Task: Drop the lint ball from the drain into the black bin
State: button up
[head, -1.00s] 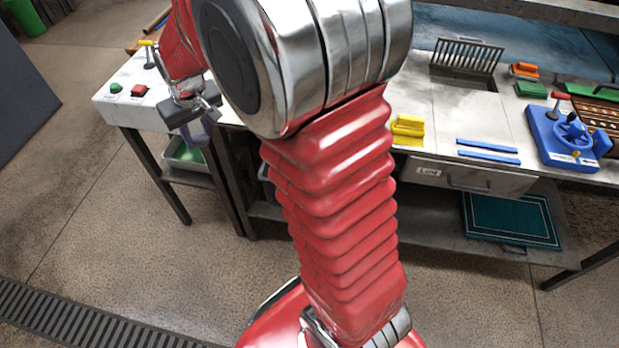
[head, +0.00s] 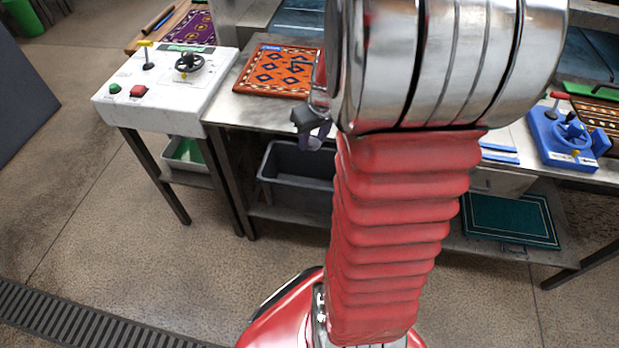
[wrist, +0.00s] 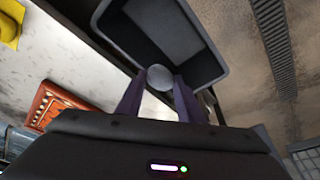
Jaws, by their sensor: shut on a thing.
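My gripper (head: 314,132) is shut on a small grey lint ball (head: 314,143), which sits between the purple fingertips. The lint ball also shows in the wrist view (wrist: 159,77). The black bin (head: 272,185), dark grey in the picture, stands on the low shelf under the steel table. In the head view my gripper is above the bin, at about the table's front edge. In the wrist view the bin's open inside (wrist: 165,35) lies beyond the ball, and the ball overlaps its near edge.
An orange patterned rug (head: 270,70) lies on the table behind my gripper. A white control box (head: 165,95) with a black wheel stands at the left. A blue fixture (head: 565,137) stands at the right. The floor in front is clear.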

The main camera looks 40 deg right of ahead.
jog(key=shift+s+d, duration=0.25)
jog(key=shift+s, duration=0.1)
jog(key=shift+f, duration=0.15)
jog(key=shift+f, duration=2.95)
jog(key=o, duration=1.1)
jog(key=shift+r, duration=0.15)
